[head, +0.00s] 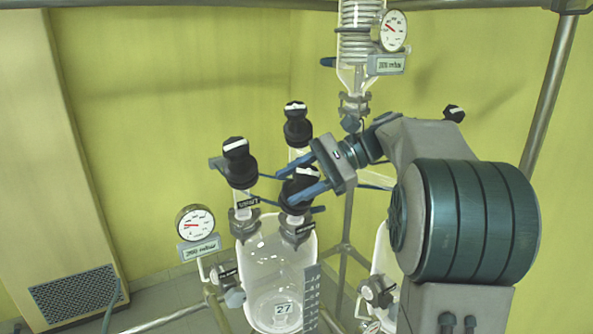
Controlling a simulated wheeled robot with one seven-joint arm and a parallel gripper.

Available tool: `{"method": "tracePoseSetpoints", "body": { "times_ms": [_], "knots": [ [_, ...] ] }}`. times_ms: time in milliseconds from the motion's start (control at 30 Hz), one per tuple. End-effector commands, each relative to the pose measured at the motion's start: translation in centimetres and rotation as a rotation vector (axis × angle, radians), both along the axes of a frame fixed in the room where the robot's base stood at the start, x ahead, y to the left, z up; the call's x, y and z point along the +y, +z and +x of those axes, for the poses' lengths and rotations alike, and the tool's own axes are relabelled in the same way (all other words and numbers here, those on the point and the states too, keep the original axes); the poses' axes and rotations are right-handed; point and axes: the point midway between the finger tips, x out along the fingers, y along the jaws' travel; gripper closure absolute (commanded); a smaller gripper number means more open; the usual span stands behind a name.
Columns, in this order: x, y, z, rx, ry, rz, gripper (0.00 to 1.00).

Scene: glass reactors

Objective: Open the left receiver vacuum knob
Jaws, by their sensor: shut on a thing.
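The left glass receiver (256,262) stands at the lower middle with two black-knobbed valves on its top. My gripper (286,188) reaches in from the right, its two blue fingers shut on the black knob (306,174) of the right-hand top valve. A white line marks this knob's top; the fingers hide part of its sides. The other black knob (236,150), on the left-hand top valve, stands free with a small label (249,203) below it. The label by the held knob is partly covered and unreadable, so I cannot tell its marking.
A third black knob (297,125) stands just behind the held one. A round gauge (195,223) is left of the receiver, another (393,31) at the top. A second vessel (384,249) is partly hidden behind my arm. Metal frame poles (548,90) stand right. Space at left is clear.

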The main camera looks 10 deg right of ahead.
Motion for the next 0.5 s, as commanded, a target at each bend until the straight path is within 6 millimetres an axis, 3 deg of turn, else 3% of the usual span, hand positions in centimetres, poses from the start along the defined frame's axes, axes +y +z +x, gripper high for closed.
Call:
{"method": "tracePoseSetpoints", "body": {
  "times_ms": [500],
  "knots": [
    [-0.01,-0.15,-0.11,-0.014,0.075,-0.042,0.78]
  ]
}}
